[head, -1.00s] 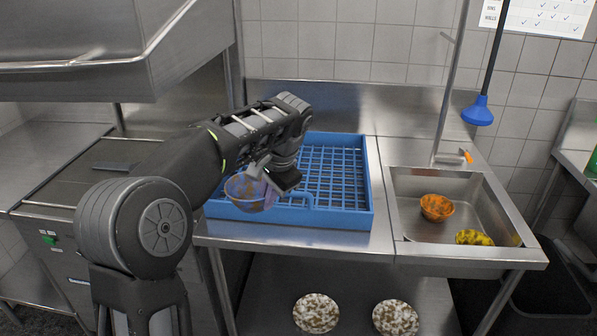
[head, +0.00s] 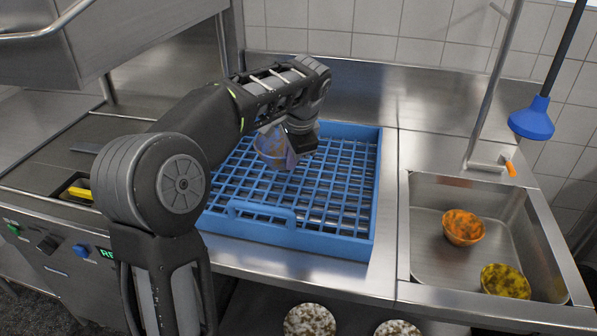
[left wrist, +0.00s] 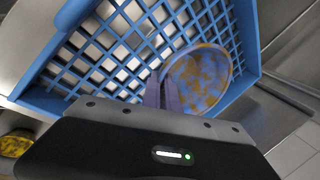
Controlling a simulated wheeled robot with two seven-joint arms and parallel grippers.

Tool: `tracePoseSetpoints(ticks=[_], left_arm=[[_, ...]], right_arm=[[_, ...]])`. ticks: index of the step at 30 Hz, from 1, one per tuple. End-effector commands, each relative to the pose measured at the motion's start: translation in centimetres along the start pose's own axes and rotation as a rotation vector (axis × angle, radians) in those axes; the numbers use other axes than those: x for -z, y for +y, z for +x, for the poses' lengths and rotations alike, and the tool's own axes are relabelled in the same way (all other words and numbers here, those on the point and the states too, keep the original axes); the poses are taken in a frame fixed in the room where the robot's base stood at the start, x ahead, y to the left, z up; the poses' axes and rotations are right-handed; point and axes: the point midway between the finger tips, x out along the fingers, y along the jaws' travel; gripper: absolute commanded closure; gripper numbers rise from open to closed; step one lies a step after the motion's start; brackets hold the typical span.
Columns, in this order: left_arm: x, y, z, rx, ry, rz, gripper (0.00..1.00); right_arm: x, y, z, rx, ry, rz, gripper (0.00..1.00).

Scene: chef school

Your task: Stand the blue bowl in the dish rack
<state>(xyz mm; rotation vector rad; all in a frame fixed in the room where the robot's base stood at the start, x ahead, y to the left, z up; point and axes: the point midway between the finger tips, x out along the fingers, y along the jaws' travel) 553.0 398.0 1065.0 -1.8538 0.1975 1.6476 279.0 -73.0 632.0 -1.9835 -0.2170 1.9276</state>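The blue bowl (head: 270,148), stained with orange-brown patches, is tilted on its side over the back part of the blue dish rack (head: 368,205). My left gripper (head: 287,153) is shut on the bowl's rim. In the left wrist view, the fingers (left wrist: 163,92) pinch the rim of the bowl (left wrist: 205,82), and the rack's grid (left wrist: 135,40) lies behind it. I cannot tell whether the bowl touches the grid. My right gripper is not in view.
A steel sink (head: 425,235) to the right holds an orange bowl (head: 463,227) and a yellow bowl (head: 505,281). A blue-headed hanging tool (head: 532,120) is above it. Two speckled plates are on the lower shelf. The rack's grid is otherwise empty.

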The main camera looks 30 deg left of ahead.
Motion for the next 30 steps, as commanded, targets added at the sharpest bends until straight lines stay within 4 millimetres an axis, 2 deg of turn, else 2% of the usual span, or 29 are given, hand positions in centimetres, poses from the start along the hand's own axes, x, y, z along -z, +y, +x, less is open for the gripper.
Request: tracePoseSetpoints(ticks=[9, 11, 18, 21, 30], left_arm=[[0.0, 0.1, 0.2, 0.000, -0.001, 0.000, 1.00], [0.0, 0.2, 0.7, 0.000, -0.001, 0.000, 1.00], [-0.1, 1.8, 4.5, -0.003, -0.003, 0.001, 1.00], [-0.1, 2.1, 5.5, -0.001, -0.001, 0.001, 1.00], [0.0, 2.2, 5.8, 0.001, 0.000, -0.001, 1.00]], right_arm=[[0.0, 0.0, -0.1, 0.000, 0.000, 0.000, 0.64], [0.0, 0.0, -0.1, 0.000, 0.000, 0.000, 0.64], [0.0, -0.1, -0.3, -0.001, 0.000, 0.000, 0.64], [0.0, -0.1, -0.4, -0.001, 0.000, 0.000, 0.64], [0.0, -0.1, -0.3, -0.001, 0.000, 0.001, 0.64]])
